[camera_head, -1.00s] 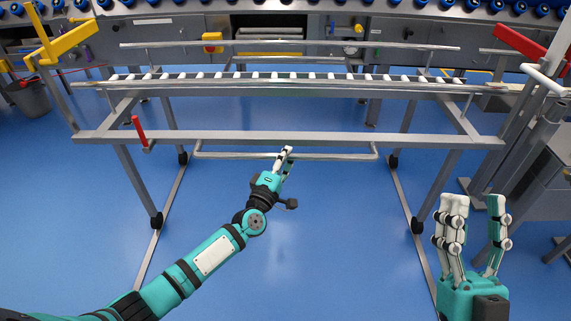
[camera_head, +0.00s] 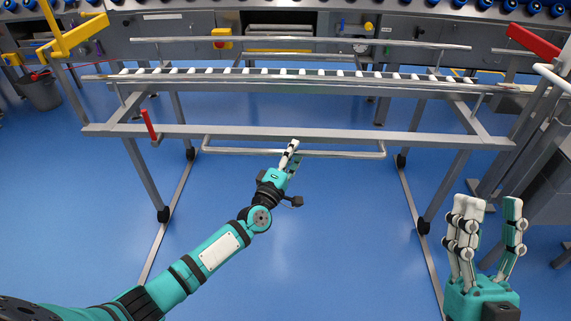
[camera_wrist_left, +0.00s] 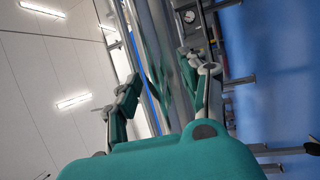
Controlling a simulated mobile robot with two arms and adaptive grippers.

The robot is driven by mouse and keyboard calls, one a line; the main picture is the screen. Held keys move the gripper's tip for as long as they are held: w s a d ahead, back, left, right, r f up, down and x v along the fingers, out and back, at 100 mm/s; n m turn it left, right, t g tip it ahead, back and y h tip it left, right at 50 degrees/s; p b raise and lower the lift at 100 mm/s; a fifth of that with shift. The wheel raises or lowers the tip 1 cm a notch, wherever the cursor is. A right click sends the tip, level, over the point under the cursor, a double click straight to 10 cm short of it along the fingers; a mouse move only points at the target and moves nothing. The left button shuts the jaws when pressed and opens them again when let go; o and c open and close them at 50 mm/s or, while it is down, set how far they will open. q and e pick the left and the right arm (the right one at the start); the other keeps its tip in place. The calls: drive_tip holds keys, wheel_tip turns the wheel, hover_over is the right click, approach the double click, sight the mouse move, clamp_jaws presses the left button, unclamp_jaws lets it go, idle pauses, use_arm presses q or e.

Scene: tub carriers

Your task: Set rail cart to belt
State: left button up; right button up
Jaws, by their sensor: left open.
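The rail cart (camera_head: 380,136) is a long grey frame with a row of white rollers (camera_head: 345,73) on top and dark wheels on floor rails. A low silver push bar (camera_head: 345,154) runs along its near side. My left gripper (camera_head: 293,155) is at the middle of this bar, fingers open. In the left wrist view a shiny bar (camera_wrist_left: 152,60) runs between its fingers (camera_wrist_left: 160,75); I cannot tell if they touch it. The belt line (camera_head: 390,22) is behind the cart. My right gripper (camera_head: 487,220) is open and empty at the right.
A red lever (camera_head: 149,125) stands on the cart's near left side. A yellow lever (camera_head: 70,35) is at back left and a red lever (camera_head: 532,40) at back right. A grey bin (camera_head: 42,92) stands far left. The blue floor before the cart is clear.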

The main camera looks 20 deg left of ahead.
use_arm(q)
drive_tip(key=v, duration=1.1)
drive_tip(key=shift+s, duration=0.15)
